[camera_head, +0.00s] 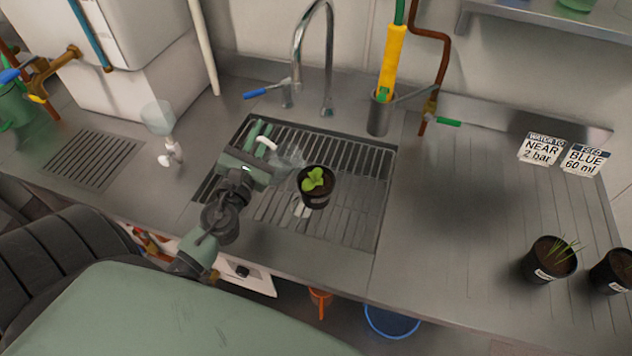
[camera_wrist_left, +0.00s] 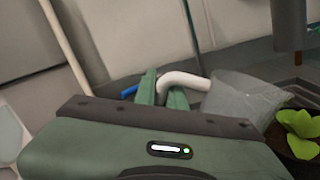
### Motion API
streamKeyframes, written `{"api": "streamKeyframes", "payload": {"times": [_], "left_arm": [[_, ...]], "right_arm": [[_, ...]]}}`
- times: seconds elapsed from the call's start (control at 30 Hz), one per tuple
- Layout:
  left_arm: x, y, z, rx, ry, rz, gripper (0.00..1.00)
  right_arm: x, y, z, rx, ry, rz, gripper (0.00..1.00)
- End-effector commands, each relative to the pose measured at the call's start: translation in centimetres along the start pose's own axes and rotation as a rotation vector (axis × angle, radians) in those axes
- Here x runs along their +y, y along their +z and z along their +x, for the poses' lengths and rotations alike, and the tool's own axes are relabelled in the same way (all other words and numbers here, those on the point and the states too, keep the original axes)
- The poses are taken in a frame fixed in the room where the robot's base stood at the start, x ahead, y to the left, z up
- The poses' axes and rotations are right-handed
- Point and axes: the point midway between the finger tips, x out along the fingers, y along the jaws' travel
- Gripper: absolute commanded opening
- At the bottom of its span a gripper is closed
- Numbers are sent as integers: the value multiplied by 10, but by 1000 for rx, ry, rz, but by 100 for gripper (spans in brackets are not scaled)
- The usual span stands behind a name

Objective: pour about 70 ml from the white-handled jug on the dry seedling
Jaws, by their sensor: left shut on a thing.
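My left gripper (camera_head: 256,143) is shut on the white handle (camera_head: 267,143) of a clear jug (camera_head: 290,157). It holds the jug over the sink grate, just left of and above a black pot. The handle (camera_wrist_left: 184,82) between the green fingers and the tilted clear jug (camera_wrist_left: 243,100) also show in the left wrist view. The black pot (camera_head: 316,196) holds a leafy green seedling (camera_head: 314,179) and stands on the grate. The seedling (camera_wrist_left: 300,132) is at the right edge of the left wrist view. I cannot tell whether water is leaving the jug. My right gripper is not in view.
The grate (camera_head: 365,205) lies in the steel counter below a tap (camera_head: 327,60). A clear vessel with a white stem (camera_head: 158,118) stands to the left. Two potted plants (camera_head: 549,260) (camera_head: 612,271) and label cards (camera_head: 541,148) are to the right. The right counter's middle is clear.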

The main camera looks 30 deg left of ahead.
Motion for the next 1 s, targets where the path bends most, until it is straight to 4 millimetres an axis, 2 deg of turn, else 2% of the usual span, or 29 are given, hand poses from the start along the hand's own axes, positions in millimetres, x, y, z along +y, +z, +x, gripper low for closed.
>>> {"api": "streamKeyframes", "payload": {"times": [0.47, 0.57, 0.83, 0.9, 1.0], "left_arm": [[0, -2, 0, 0, 1, -6, 0], [-1, -8, 0, 5, 0, -25, 0], [-4, -41, 0, 29, 0, -144, 0], [5, -42, 1, 44, 1, -224, 0], [10, -53, 2, 68, 0, -338, 0]], "right_arm": [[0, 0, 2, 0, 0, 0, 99], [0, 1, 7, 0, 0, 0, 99], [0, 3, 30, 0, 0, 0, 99], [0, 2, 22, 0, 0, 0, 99], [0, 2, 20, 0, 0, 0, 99]]}}
